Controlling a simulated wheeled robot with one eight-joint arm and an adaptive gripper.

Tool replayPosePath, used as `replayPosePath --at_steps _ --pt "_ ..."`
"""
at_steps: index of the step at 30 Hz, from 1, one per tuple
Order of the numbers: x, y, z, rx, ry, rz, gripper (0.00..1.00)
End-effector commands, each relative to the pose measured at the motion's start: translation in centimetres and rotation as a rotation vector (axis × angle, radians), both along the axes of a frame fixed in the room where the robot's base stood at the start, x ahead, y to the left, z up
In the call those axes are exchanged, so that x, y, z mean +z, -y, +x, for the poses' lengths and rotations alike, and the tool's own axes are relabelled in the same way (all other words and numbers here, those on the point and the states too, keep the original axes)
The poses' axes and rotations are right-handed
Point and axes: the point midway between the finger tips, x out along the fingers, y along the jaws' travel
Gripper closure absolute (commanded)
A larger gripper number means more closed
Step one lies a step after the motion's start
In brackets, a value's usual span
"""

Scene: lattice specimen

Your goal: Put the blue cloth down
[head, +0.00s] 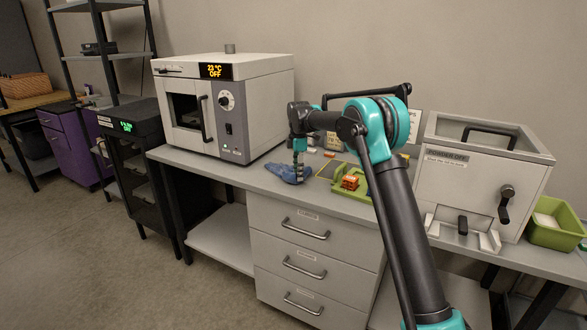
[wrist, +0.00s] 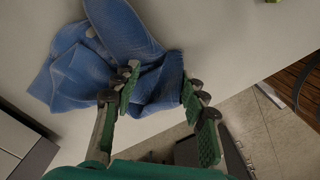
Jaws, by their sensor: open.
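My gripper (head: 299,166) points down over the cloth. In the wrist view my gripper (wrist: 156,92) is open, with its green fingertips apart on either side of a fold of the cloth. I cannot tell whether the fingertips touch the cloth.
The white oven (head: 225,105) stands left of the cloth. A green tray (head: 350,182) with an orange item lies to the right. A powder die box (head: 483,170) and a green bin (head: 556,224) stand farther right. The worktop's front edge (head: 225,177) is near the cloth.

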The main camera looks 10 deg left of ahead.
Motion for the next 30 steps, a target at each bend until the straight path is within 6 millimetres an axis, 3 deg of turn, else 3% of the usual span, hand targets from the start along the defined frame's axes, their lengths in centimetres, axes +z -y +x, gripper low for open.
replayPosePath --at_steps 14,24,30 --pt "3.7 0.5 -1.5 0.000 0.000 0.000 0.57" --pt "9.0 1.2 -3.6 0.000 0.000 0.000 0.57" --pt "9.7 1.3 -3.9 0.000 0.000 0.000 0.57"
